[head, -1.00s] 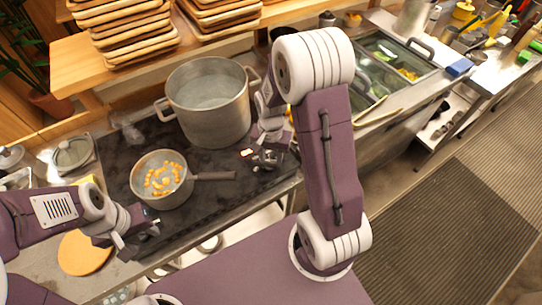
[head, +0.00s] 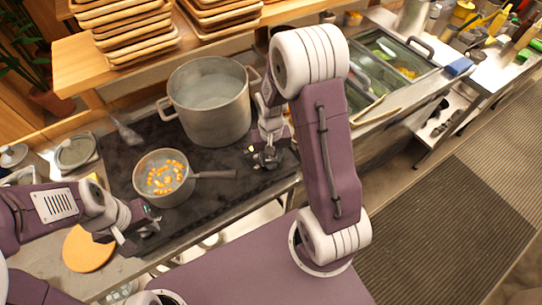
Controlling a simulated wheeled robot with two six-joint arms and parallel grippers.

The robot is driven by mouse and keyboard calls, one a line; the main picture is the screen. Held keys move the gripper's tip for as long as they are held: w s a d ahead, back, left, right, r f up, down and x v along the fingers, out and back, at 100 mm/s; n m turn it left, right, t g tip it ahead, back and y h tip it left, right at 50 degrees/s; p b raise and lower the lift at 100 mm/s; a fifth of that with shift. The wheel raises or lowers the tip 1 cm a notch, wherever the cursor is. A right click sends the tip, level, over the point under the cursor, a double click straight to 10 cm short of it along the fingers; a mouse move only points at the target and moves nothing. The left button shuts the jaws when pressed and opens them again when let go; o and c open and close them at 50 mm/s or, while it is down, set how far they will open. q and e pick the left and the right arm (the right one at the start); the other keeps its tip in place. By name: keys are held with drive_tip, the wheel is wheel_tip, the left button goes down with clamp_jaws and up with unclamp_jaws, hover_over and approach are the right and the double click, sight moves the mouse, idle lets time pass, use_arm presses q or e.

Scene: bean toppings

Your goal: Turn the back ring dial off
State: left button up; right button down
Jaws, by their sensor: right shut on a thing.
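The dark stovetop (head: 122,160) carries a large pot (head: 210,125) at the back and a small saucepan (head: 150,196) in front, with orange pieces in liquid. My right gripper (head: 264,160) is at the stove's right end, right of the big pot and beyond the saucepan's handle. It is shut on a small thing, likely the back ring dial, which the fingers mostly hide. My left gripper (head: 148,230) is over the stove's front left corner, left of and below the saucepan. Its fingertips are too small to read clearly.
A round wooden board (head: 88,250) lies at the front left. A wooden shelf (head: 85,70) with stacked trays is behind. A glass-lidded food bin (head: 385,62) is at the back right. The saucepan's handle (head: 215,174) points toward my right gripper.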

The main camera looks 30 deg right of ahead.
sight(271, 160)
drive_tip(key=c, duration=0.9)
unclamp_jaws()
drive_tip(key=shift+r, duration=0.1)
wheel_tip(271, 160, up, 9)
